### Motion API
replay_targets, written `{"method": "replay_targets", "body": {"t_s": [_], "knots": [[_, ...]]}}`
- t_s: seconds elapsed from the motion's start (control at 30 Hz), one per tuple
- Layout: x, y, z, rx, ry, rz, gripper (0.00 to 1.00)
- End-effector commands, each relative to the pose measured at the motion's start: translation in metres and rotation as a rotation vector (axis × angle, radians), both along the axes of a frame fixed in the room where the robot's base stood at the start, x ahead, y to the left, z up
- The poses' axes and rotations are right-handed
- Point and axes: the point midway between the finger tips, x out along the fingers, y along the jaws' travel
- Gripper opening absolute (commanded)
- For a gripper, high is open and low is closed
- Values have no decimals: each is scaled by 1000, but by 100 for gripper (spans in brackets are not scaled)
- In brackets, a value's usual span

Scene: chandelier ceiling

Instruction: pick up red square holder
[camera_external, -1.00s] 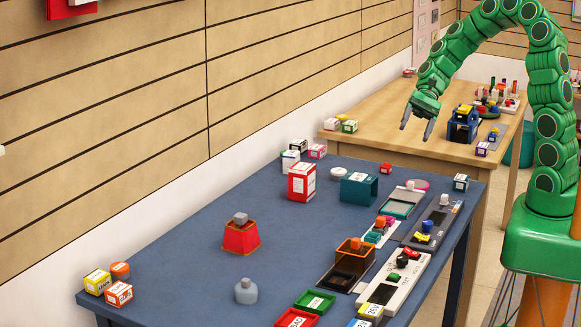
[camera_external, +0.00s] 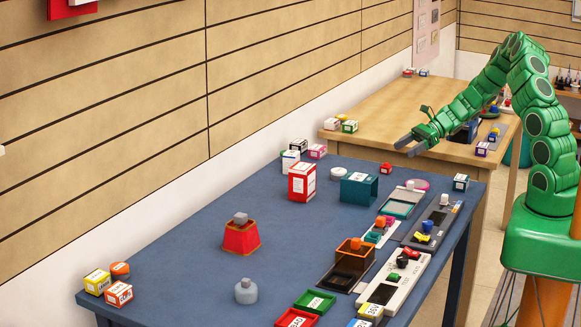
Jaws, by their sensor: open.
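A red, tapered, square holder (camera_external: 240,238) stands upright on the blue table (camera_external: 200,225), left of the table's middle. It has an orange rim at its base and a grey block on top. A red square tray with a label (camera_external: 296,318) also lies at the front edge of the picture, partly cut off. My gripper (camera_external: 405,147) is open and empty. It is at the end of the green arm, above the near end of the wooden table and well to the upper right of the tapered holder.
A red-and-white box (camera_external: 302,183), a teal box (camera_external: 359,190) and a grey knobbed weight (camera_external: 246,291) stand on the blue table. Devices and an orange open box (camera_external: 350,262) line its right side. Bare table surrounds the tapered holder.

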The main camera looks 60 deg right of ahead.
Motion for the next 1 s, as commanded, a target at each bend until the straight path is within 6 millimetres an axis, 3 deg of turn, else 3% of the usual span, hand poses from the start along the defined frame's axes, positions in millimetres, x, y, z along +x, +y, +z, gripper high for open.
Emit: {"method": "replay_targets", "body": {"t_s": [0.2,0.63,1.0], "knots": [[2,-7,-10,16,15,-33,70],[19,16,-21,14,15,-31,70],[43,47,-35,15,13,-30,70]]}}
